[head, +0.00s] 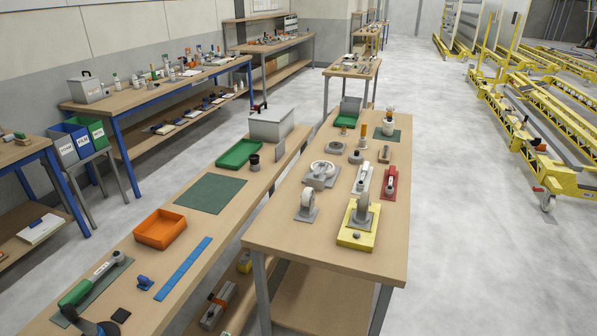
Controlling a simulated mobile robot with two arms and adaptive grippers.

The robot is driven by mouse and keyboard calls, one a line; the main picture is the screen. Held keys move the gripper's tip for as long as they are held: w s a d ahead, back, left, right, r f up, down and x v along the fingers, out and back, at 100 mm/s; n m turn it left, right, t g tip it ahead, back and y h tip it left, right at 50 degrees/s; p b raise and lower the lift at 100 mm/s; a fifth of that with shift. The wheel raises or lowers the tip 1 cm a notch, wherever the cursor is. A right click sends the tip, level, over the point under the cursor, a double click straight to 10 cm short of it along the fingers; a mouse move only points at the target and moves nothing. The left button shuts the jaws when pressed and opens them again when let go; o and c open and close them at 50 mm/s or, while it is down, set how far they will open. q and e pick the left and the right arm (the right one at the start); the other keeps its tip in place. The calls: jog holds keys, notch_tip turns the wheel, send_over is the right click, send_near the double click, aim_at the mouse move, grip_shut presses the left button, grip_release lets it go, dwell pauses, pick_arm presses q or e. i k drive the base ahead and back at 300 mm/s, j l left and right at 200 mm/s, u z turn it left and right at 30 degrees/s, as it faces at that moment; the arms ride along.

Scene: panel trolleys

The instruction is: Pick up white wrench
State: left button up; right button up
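I cannot make out a white wrench for certain. A narrow white piece (362,180) with a grey part on it lies on the right wooden workbench (290,240), left of a red piece (389,184); it is too small to tell if it is a wrench. A white-and-green hand tool (93,281) lies on a dark mat on the left bench at the lower left.
The left bench holds an orange tray (161,230), a blue ruler (183,268), a green mat (211,194) and a green tray (239,154). A yellow block (357,240) sits near the right bench's front. Open floor (480,250) lies right, beside yellow trolleys (550,170).

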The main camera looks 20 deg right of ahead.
aim_at(360, 184)
jog(key=i+l+u, duration=0.1)
jog(key=l+u, duration=0.45)
jog(key=u, duration=0.3)
jog(key=l+u, duration=0.65)
jog(key=u, duration=0.15)
